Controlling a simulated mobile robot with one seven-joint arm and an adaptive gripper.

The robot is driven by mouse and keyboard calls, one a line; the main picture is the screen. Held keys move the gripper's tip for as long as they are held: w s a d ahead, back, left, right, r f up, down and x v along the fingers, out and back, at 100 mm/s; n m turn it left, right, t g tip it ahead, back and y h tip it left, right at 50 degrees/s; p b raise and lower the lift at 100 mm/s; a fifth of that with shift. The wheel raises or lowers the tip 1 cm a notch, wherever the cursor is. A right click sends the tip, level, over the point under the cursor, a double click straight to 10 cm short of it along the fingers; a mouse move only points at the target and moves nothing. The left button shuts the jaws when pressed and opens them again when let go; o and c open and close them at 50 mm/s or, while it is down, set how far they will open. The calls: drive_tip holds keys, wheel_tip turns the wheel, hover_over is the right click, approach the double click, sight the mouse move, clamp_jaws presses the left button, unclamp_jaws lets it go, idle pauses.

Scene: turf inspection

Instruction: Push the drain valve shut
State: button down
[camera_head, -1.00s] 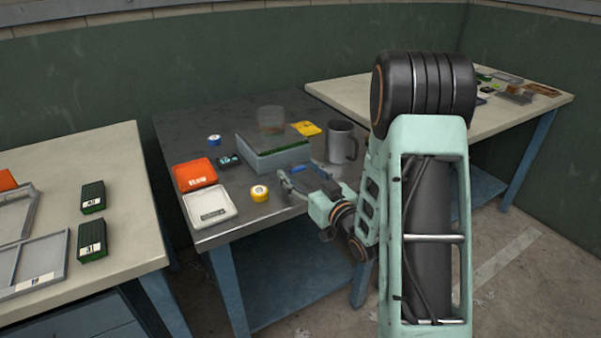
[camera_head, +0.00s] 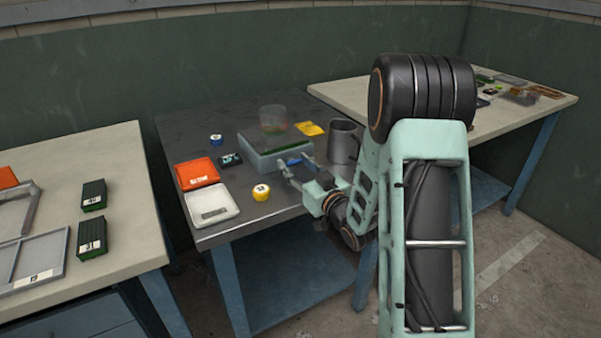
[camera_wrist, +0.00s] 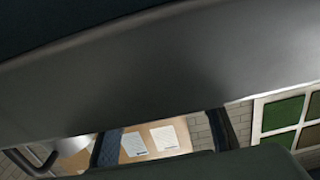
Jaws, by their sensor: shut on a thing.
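A grey tray (camera_head: 262,158) with green turf on top stands on the dark metal table. A clear cylinder (camera_head: 273,121) stands on the turf. A small blue part (camera_head: 295,161), which looks like the drain valve's handle, is at the tray's right front side. My gripper (camera_head: 296,168) reaches in from the right with its fingers around this blue part, close against the tray. It is shut on the blue part, though the contact is small and partly hidden. In the wrist view a grey surface fills most of the picture and the valve cannot be made out.
A yellow card (camera_head: 310,128) lies behind.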

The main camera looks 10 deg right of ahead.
drive_tip(key=c, duration=1.6)
unclamp_jaws()
drive_tip(key=shift+w+r, duration=0.15)
drive_tip(key=o, duration=0.5)
drive_tip(key=shift+w+a, duration=0.1)
drive_tip(key=shift+c, duration=0.2)
drive_tip(key=v, duration=1.2)
